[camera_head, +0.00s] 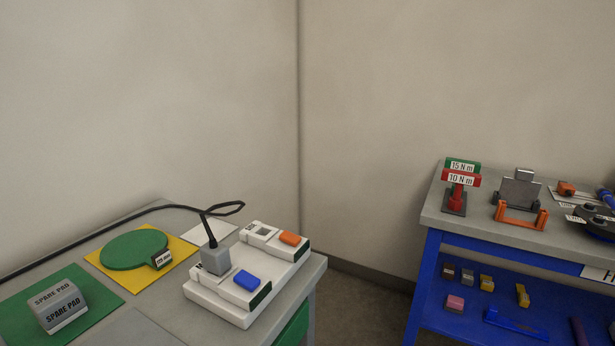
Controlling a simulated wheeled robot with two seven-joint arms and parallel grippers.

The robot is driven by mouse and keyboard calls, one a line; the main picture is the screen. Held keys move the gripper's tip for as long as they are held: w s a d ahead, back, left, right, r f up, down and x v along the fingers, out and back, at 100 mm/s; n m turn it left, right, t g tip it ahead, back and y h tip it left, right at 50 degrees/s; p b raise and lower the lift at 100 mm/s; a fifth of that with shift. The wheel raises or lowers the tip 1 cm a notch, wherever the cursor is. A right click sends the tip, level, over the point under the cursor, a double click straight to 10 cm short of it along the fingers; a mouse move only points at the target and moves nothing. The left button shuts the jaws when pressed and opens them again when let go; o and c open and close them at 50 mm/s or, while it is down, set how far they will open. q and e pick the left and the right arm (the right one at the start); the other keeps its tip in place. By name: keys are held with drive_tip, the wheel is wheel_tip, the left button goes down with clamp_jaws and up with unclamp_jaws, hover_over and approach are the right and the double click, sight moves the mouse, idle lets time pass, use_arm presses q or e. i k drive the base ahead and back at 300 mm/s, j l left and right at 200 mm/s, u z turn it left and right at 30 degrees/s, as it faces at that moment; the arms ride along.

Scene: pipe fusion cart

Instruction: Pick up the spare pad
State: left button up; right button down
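The spare pad (57,306) is a grey block with a slanted top, labelled "SPARE PAD" on two faces. It sits on a green mat (100,299) at the lower left of the grey table, in the head view. Nothing touches it from above. Neither of my grippers shows in this view.
On the same table are a green disc (134,249) on a yellow mat (178,247), and a white charger-like base (222,306) with a grey plug and black cable (130,215). A blue cart (425,285) with tools stands at right, across a floor gap.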

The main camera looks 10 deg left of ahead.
sight(56, 306)
drive_tip(key=u, duration=1.75)
